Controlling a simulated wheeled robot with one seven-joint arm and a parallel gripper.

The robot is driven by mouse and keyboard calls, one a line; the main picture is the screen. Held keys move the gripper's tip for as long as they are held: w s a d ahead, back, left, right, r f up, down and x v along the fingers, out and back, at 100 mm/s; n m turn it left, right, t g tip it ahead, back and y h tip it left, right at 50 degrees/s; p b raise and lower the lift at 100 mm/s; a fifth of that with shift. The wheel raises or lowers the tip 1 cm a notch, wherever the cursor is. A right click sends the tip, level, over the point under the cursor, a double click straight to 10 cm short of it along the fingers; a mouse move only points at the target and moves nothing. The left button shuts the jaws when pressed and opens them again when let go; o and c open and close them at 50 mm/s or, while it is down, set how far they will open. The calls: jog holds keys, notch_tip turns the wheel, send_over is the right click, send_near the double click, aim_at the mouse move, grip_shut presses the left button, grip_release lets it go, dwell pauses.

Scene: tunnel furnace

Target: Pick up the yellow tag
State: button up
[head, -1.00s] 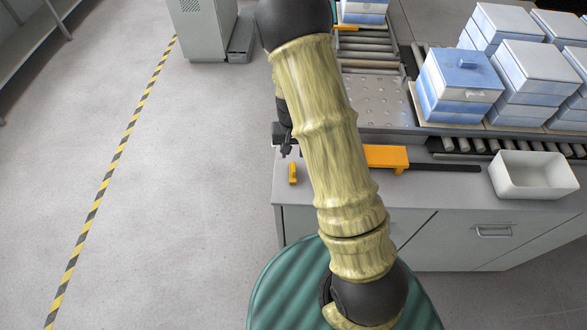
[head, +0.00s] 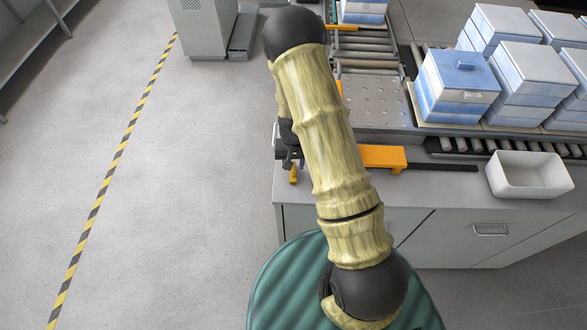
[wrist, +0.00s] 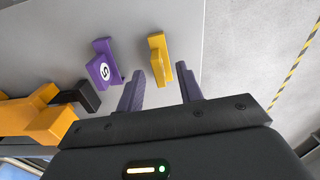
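The yellow tag (wrist: 159,56) is a small block with a raised part, lying on the grey worktop near its edge. In the head view the tag (head: 293,177) is at the left end of the worktop, partly covered by my gripper. My gripper (wrist: 159,68) is open, with its two dark fingers apart and nothing held. In the wrist view the tag appears between and just beyond the fingertips; I cannot tell whether they touch it. In the head view my gripper (head: 291,162) is just behind and above the tag.
A purple numbered tag (wrist: 103,66) lies left of the yellow one in the wrist view. An orange block with a black bar (head: 383,157) lies farther right on the worktop, near a white bin (head: 530,187). Blue-and-white boxes (head: 457,85) stand on the conveyor. The floor left is clear.

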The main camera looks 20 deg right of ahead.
aim_at(294, 166)
jog(key=shift+f+p, duration=0.6)
jog(key=shift+f, duration=1.15)
jog(key=shift+c, duration=0.3)
grip_shut()
